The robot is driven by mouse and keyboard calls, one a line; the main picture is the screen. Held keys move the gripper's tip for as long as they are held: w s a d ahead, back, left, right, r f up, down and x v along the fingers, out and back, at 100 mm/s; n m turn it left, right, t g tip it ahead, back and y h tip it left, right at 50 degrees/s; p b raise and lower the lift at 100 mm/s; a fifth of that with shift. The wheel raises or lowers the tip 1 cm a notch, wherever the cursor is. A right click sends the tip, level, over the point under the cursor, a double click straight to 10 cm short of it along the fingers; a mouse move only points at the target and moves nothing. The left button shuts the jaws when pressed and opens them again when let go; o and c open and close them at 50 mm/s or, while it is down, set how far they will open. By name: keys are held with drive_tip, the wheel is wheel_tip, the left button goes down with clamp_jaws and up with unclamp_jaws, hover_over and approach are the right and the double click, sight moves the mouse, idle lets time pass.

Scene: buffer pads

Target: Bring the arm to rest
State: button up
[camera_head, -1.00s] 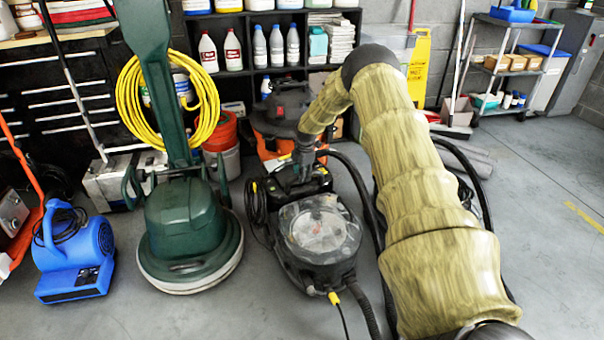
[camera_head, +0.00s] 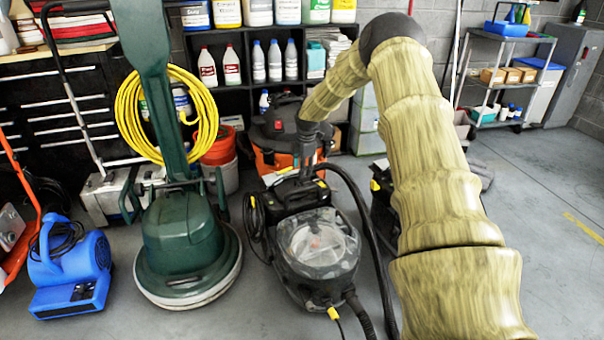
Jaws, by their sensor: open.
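My arm, in a yellowish wrinkled sleeve, rises from the lower right, bends at a dark elbow near the top, and slopes down to the left. My gripper (camera_head: 308,168) is the dark end below the sleeve, pointing down. It appears in front of the black carpet machine (camera_head: 316,245) with the clear round lid. The gripper is open, with nothing visible in it. Its fingers are small and dark against the machine, so their distance from it is hard to tell.
A green floor polisher (camera_head: 183,232) stands left of the carpet machine, and a blue blower (camera_head: 70,265) further left. An orange and black vacuum (camera_head: 275,135) stands behind. A shelf of bottles (camera_head: 238,108) lines the wall. Open floor (camera_head: 545,240) lies right of my arm.

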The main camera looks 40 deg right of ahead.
drive_tip(key=shift+s+r, duration=0.1)
drive_tip(key=shift+r, duration=0.3)
idle(0.3)
